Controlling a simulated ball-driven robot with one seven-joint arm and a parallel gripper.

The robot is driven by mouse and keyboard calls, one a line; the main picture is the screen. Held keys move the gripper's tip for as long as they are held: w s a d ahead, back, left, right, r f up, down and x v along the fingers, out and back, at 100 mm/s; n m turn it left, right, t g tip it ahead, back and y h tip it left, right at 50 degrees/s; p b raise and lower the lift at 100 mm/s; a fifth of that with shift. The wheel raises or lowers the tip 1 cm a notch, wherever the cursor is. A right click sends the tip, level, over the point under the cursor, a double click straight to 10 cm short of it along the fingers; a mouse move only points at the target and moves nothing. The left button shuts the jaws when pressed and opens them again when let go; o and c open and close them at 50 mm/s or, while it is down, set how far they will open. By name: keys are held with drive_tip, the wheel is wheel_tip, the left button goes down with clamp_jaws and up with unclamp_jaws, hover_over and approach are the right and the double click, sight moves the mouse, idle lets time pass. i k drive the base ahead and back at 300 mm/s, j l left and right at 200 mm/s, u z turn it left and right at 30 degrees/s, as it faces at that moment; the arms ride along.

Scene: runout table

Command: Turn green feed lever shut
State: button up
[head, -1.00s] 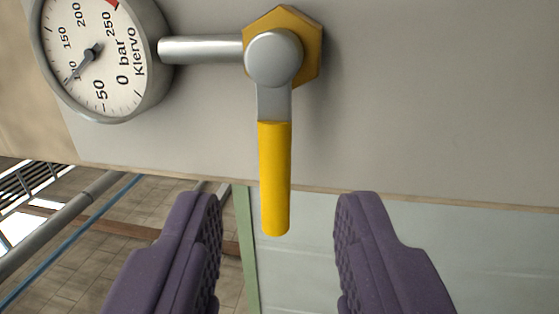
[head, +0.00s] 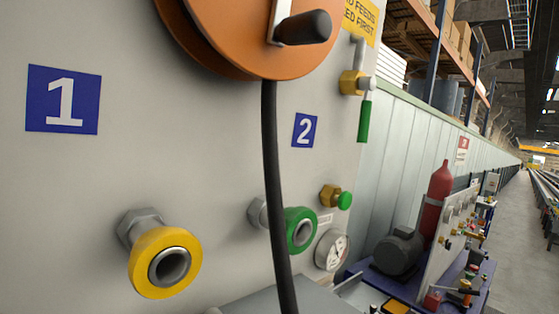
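The green feed lever (head: 364,121) shows in the head view, right of centre near the panel's right edge. Its green grip hangs straight down from a silver hub on a brass valve body (head: 349,82). A grey pipe (head: 358,52) rises from that valve, so grip and pipe are roughly in line. The lever is some distance off and nothing touches it. My gripper is outside the view. The yellow lever is not in view either.
An orange reel (head: 225,50) with a black crank handle (head: 303,27) hangs in front, its black hose (head: 270,180) running down. Yellow-ringed (head: 150,275) and green-ringed (head: 301,247) couplings, a green-capped brass fitting (head: 330,196) and a gauge (head: 331,250) jut from the panel. An aisle is at right.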

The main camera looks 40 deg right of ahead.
sight(367, 84)
drive_tip(key=z, duration=1.15)
